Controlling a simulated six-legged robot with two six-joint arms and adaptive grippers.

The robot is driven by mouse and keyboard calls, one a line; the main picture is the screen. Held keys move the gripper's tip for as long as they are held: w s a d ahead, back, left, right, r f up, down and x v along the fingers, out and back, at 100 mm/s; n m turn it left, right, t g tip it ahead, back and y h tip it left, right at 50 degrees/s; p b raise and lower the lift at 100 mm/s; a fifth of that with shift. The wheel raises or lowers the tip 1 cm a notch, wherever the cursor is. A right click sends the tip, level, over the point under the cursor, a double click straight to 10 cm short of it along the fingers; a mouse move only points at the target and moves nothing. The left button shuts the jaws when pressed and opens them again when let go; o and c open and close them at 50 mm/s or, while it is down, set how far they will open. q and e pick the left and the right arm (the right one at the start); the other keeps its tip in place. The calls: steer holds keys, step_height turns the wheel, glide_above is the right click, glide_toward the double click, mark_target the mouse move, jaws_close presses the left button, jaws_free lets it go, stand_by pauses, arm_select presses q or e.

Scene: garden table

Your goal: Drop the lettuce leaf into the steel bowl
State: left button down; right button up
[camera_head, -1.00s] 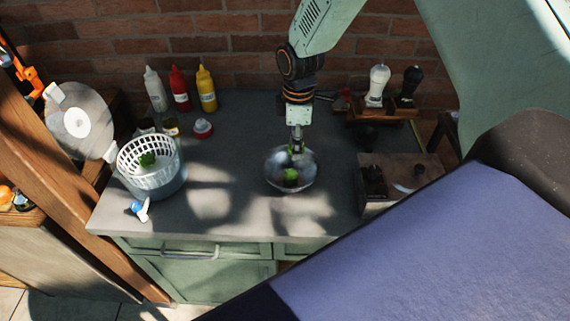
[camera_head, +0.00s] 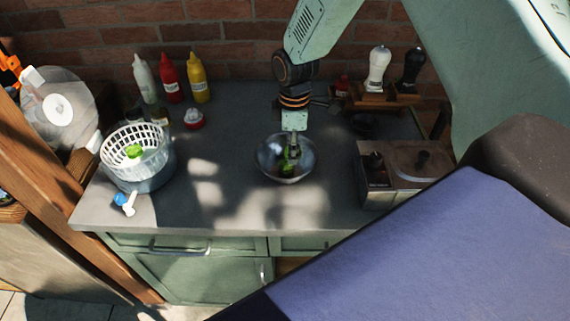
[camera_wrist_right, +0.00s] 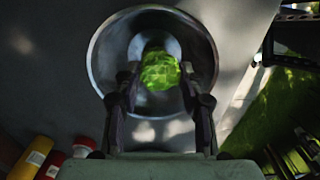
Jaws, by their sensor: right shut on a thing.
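The steel bowl (camera_head: 265,165) stands near the middle of the grey counter; its round rim (camera_wrist_right: 98,55) also shows in the right wrist view. My right gripper (camera_head: 291,158) points down at the bowl, its fingertips over or just inside it. It is shut on a bright green lettuce leaf (camera_wrist_right: 161,72), which shows between the fingers in the right wrist view. In the head view green (camera_head: 286,168) shows at and below the fingertips; I cannot tell whether the lower part is the same leaf, another one or a reflection. My left gripper is not in view.
A white basket (camera_head: 118,150) in a tub holds another green piece (camera_head: 134,151) on the left. Sauce bottles (camera_head: 171,80) stand at the back. A metal box (camera_head: 378,195) and a rack with mills (camera_head: 378,70) stand right. The counter between tub and bowl is clear.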

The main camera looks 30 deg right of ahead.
steer(key=o, duration=0.5)
steer(key=shift+w, duration=0.15)
steer(key=o, duration=0.3)
steer(key=shift+s+a+r, duration=0.25)
steer(key=shift+s, duration=0.15)
steer(key=shift+o, duration=0.2)
steer(key=shift+w+d+f, duration=0.15)
steer(key=shift+w+d, duration=0.05)
steer(key=shift+w, duration=0.1)
steer(key=shift+w+r, duration=0.1)
steer(key=shift+r, duration=0.15)
step_height(320, 180, up, 12)
steer(key=shift+s, duration=0.45)
steer(key=shift+w+f, duration=0.25)
steer(key=shift+s, duration=0.1)
